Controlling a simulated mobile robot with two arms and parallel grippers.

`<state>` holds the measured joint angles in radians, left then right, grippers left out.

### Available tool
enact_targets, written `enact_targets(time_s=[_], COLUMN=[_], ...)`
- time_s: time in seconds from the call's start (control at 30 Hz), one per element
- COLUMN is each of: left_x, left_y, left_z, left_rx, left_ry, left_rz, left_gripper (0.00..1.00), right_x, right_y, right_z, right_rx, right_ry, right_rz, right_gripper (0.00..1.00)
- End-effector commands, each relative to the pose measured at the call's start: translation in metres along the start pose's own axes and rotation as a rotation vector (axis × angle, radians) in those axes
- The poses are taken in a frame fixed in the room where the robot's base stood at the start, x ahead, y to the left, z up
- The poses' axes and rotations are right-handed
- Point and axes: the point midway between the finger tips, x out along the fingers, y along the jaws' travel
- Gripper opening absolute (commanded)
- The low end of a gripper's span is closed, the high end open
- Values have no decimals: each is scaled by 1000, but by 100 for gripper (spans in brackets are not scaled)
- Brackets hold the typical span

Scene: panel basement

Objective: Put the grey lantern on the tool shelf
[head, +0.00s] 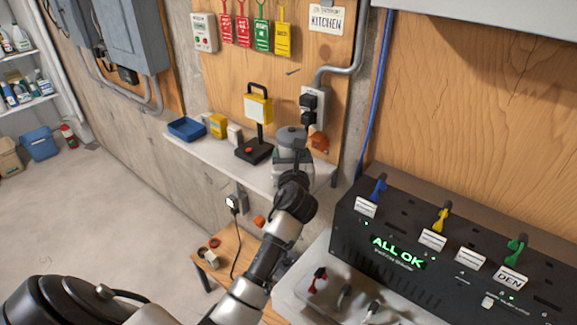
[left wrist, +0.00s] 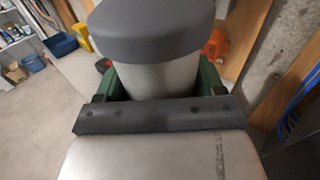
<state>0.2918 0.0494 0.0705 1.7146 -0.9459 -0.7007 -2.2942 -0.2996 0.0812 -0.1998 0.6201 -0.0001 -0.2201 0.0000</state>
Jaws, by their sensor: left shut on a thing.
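The grey lantern (head: 291,136) has a dark grey cap and a paler body. In the left wrist view the lantern (left wrist: 150,65) stands between green finger pads, its cap nearest the camera. My left gripper (head: 292,160) is shut on it. The lantern shows in front of the right part of a pale wall shelf (head: 213,149); I cannot tell whether it touches the shelf. Its lower part is hidden by my gripper. My right gripper is not in view.
On the wall shelf are a blue tray (head: 187,129), a yellow box (head: 217,125), a work lamp (head: 257,107) and an orange object (head: 319,141). Below is a wooden bench (head: 225,255). A black panel (head: 400,240) stands right. A bottle rack (head: 22,75) is far left.

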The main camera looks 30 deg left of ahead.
Motion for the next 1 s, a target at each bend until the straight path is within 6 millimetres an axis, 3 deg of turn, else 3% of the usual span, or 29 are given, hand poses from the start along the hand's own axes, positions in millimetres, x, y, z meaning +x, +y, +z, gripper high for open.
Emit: enact_targets(time_s=[0.13, 0.4, 0.8, 0.83, 1.0], left_x=[4, 4, 4, 4, 4], left_y=[5, 5, 5, 5, 5], left_z=[-6, -41, -46, -48, -47], left_rx=[-2, -1, 0, 0, 0], left_ry=[-2, -2, -3, 0, 1], left_rz=[-1, -1, -1, -1, -1], left_gripper=[30, 30, 30, 71, 95], right_x=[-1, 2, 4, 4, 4], right_y=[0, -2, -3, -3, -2], right_z=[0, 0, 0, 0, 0], right_rx=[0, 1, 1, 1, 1], right_ry=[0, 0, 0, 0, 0], right_rz=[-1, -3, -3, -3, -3], right_gripper=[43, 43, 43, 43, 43])
